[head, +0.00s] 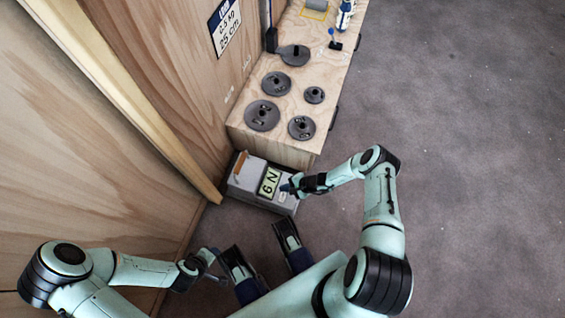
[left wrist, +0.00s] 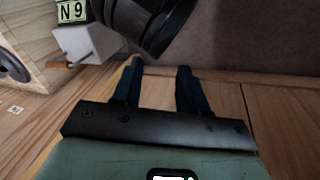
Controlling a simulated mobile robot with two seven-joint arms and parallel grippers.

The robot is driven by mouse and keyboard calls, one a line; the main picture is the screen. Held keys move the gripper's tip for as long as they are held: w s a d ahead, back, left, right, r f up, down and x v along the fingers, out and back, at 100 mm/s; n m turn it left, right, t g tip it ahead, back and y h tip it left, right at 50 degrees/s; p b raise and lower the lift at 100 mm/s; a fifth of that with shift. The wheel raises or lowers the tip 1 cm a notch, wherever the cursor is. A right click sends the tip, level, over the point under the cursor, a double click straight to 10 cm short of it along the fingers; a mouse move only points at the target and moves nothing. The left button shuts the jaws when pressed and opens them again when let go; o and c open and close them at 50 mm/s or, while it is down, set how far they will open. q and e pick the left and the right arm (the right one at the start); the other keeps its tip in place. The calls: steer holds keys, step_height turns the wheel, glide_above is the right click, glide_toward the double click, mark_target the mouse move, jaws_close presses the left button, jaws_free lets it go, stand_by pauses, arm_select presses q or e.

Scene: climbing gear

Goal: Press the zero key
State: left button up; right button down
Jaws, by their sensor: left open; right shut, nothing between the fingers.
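A grey gauge box (head: 245,182) stands on the floor against the end of the wooden bench. Its pale display (head: 269,182) shows one digit and an N, turned sideways. A zero key cannot be made out clearly; the right end of the box's face is partly behind my right gripper. My right gripper (head: 287,188) is shut and empty, its tips at that right end; whether they touch is not clear. My left gripper (head: 213,264) is low at the left, away from the box. In the left wrist view its fingers (left wrist: 160,76) are apart and empty, with the display (left wrist: 72,11) at top left.
The wooden bench (head: 285,148) carries several dark round weights (head: 262,115). A wooden wall (head: 90,170) with a pale post (head: 130,95) borders the left side. Grey floor (head: 470,150) is open on the right.

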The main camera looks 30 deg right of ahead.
arm_select(q)
step_height(320, 180, down, 4)
steer(key=w+a+r+b, duration=0.1)
steer(key=w+a+b, duration=0.1)
steer(key=w+b, duration=0.1)
arm_select(e)
step_height(320, 180, down, 4)
steer(key=shift+r, duration=0.25)
steer(key=b, duration=0.4)
glide_above(285, 196)
step_height(285, 196, down, 4)
steer(key=shift+f, duration=0.2)
arm_select(q)
steer(key=s+a+f+g, duration=0.1)
steer(key=s+f+g, duration=0.1)
steer(key=s+f, duration=0.5)
steer(key=shift+s+f+n+g, duration=0.15)
steer(key=shift+s+n+g, duration=0.25)
steer(key=shift+s, duration=1.05)
arm_select(e)
steer(key=shift+f, duration=0.4)
arm_select(q)
steer(key=shift+f+b, duration=0.2)
steer(key=shift+b, duration=0.25)
arm_select(e)
steer(key=shift+f, duration=0.45)
